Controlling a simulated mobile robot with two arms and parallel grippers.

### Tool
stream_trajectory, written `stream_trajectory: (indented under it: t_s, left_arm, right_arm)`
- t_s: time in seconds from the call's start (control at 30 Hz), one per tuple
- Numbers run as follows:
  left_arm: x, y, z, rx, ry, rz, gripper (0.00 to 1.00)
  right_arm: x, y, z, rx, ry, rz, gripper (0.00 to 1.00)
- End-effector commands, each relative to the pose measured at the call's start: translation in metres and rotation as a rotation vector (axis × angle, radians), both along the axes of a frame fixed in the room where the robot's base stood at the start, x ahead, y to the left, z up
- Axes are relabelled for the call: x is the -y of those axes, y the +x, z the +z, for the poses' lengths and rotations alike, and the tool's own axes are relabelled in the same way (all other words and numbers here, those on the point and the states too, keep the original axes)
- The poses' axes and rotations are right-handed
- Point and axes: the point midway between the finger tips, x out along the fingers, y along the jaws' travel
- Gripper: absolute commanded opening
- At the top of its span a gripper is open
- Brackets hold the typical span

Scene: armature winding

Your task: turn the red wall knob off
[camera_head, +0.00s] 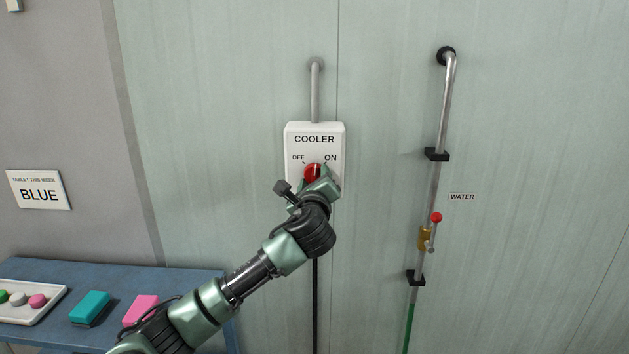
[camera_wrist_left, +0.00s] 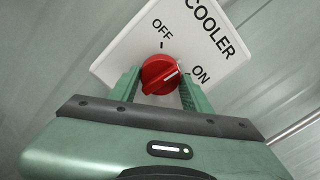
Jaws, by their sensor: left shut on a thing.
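The red knob (camera_head: 312,172) is on a white wall box labelled COOLER (camera_head: 314,148), with OFF at upper left and ON at upper right. In the left wrist view the knob (camera_wrist_left: 159,75) shows a white pointer line aimed toward the ON mark. My left gripper (camera_head: 319,181) reaches up to the box from below. In the left wrist view its two green fingers (camera_wrist_left: 160,88) stand on either side of the knob and are shut on it. The fingers hide part of the knob's sides. My right gripper is not in view.
A grey pipe (camera_head: 315,92) runs up from the box. To the right is a metal water pipe (camera_head: 433,190) with a red-tipped valve lever (camera_head: 436,217). A blue table (camera_head: 135,276) at lower left holds a tray and colored blocks. A BLUE sign (camera_head: 39,190) hangs at left.

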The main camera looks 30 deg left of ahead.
Motion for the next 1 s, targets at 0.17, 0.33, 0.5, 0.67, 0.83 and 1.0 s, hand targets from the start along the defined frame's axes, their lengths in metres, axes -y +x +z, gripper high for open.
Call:
stream_trajectory:
  t_s: [0.17,0.33,0.5,0.67,0.83,1.0]
  left_arm:
    - [0.001,0.0,-0.002,0.087,-0.147,-0.001,0.07]
    - [0.001,0.0,-0.002,0.172,-0.285,0.0,0.07]
    - [0.001,0.001,-0.002,0.255,-0.422,0.0,0.07]
    - [0.001,0.001,-0.001,0.328,-0.541,0.0,0.07]
    - [0.001,0.001,-0.001,0.392,-0.646,0.001,0.07]
    - [0.001,0.001,0.0,0.44,-0.723,0.002,0.07]
  right_arm:
    - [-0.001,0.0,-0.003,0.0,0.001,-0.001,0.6]
    - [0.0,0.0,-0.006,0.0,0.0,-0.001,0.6]
    - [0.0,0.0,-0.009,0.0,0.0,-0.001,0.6]
    - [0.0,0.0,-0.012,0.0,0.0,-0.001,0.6]
    - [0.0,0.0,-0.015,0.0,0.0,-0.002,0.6]
    - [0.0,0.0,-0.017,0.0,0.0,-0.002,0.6]
